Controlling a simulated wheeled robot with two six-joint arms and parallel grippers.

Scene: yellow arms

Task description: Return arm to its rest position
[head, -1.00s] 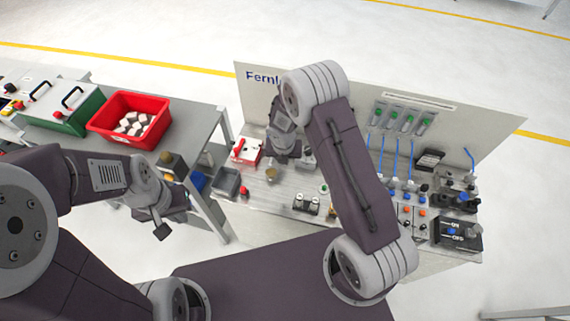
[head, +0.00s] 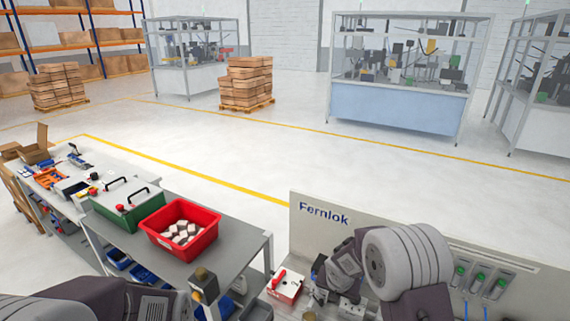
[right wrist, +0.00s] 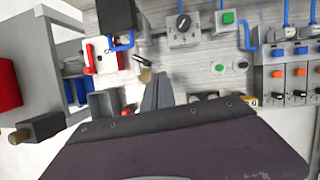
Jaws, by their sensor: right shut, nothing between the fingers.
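My right arm (head: 400,265) is bent at the lower right in the head view, in front of the Fernlok panel (head: 322,216). Its fingertips cannot be made out there. In the right wrist view my right gripper (right wrist: 158,92) is shut and empty, its grey fingers over the pale worktop (right wrist: 205,75). A dark part of my own arm fills the bottom of that view. My left arm (head: 100,300) shows only as a link at the lower left of the head view. My left gripper is out of view.
A red bin (head: 180,228) with light and dark pieces and a green case (head: 125,207) stand on the grey table at left. A red-and-white box (head: 286,285) sits on the panel's worktop. Switches, blue tubes and buttons line it. Open floor lies behind.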

